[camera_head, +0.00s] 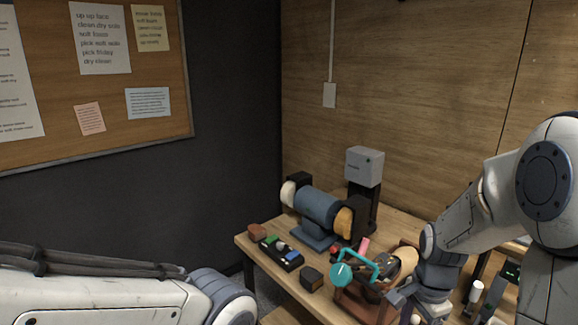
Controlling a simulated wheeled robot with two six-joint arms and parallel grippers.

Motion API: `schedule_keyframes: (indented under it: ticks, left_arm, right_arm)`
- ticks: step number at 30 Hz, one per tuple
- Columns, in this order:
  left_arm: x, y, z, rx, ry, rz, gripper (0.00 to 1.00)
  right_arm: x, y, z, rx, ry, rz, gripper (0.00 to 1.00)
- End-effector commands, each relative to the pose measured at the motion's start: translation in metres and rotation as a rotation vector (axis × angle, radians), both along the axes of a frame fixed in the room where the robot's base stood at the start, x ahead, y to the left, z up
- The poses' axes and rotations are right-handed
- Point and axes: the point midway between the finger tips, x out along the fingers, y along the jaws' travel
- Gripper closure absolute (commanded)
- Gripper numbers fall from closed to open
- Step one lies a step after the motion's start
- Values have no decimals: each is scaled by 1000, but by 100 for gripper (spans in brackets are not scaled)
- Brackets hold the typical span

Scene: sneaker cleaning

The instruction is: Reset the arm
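My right arm comes in from the right and bends down over the table. Its gripper (402,297) is low at the table's right part, beside a brown stand (353,304) that carries a teal frame with a round teal disc (341,275). The gripper's fingers are small and partly merged with the things behind them, so I cannot tell whether they are open or touch the stand. My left arm lies across the bottom left corner, and its gripper is out of the picture.
A wooden table (262,265) bears a blue buffing machine (318,207), a grey box on a dark post (365,166), a black tray (290,263) with coloured blocks and a dark brush-like block (312,279). A white bottle (475,292) stands at right. Walls close off the back.

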Motion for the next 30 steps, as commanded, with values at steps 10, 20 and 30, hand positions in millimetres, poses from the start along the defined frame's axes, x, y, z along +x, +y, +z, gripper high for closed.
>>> schedule_keyframes:
  ticks: [10,20,30]
  left_arm:
    - [0,0,0,0,0,0,55]
    - [0,0,0,0,0,0,55]
    - [0,0,0,0,0,0,55]
  right_arm:
    - [-52,130,39,12,-38,875,36]
    - [-154,205,60,35,-81,1816,36]
    - [-171,207,61,40,-88,1971,36]
